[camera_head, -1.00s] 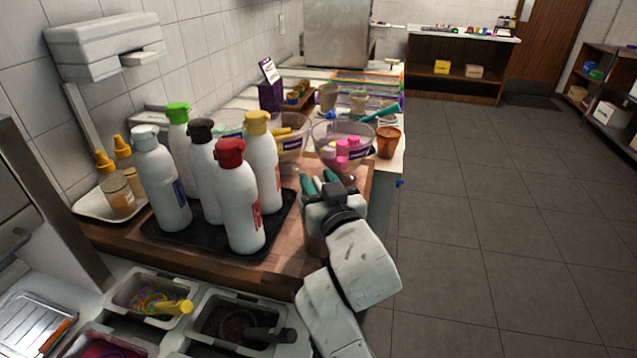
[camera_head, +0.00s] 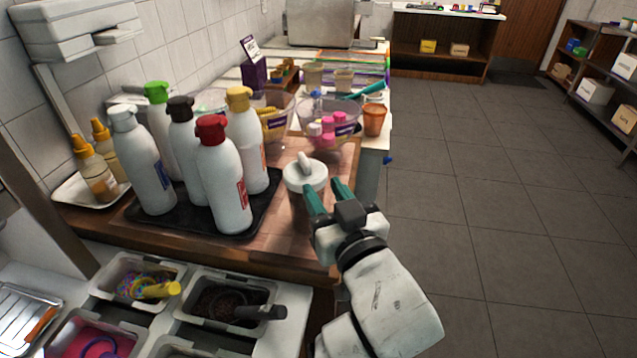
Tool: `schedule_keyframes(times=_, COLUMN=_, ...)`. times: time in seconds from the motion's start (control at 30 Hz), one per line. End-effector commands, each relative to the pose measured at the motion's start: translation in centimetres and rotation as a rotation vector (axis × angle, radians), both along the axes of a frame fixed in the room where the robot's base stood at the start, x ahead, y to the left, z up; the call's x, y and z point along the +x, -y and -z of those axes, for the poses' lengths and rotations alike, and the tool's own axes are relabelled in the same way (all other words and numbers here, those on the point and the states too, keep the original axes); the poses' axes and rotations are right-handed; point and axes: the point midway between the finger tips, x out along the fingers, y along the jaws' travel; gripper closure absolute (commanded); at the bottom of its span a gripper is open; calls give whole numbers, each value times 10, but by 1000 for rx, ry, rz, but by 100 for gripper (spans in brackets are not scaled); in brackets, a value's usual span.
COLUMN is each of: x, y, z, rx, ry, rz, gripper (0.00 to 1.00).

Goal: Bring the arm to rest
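My gripper (camera_head: 328,196) shows at the lower middle, its two teal fingers spread apart. It is open, with nothing visible between the fingers. My white arm reaches in from the bottom right.
Several squeeze bottles (camera_head: 223,180) stand on a black tray (camera_head: 262,213) left of the jar. A clear bowl with pink pieces (camera_head: 328,128) and an orange cup (camera_head: 374,120) stand behind. Topping tubs (camera_head: 232,302) sit in front. The floor (camera_head: 500,230) at right is clear.

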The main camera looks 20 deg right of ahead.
Motion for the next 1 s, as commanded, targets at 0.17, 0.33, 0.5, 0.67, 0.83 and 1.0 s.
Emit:
schedule_keyframes(times=0.17, x=-3, y=0, z=-1, rx=0, ry=1, rz=0, gripper=62)
schedule_keyframes(times=0.33, x=-3, y=0, z=-1, rx=1, ry=1, rz=0, gripper=62)
schedule_keyframes(times=0.5, x=-3, y=0, z=-1, rx=1, ry=1, rz=0, gripper=62)
schedule_keyframes(times=0.67, x=-6, y=10, z=19, rx=0, ry=-67, rz=19, gripper=62)
schedule_keyframes(times=0.83, x=-32, y=45, z=97, rx=-7, ry=-349, rz=78, gripper=62)
schedule_keyframes(times=1.0, x=-96, y=77, z=191, rx=-6, ry=-738, rz=108, gripper=62)
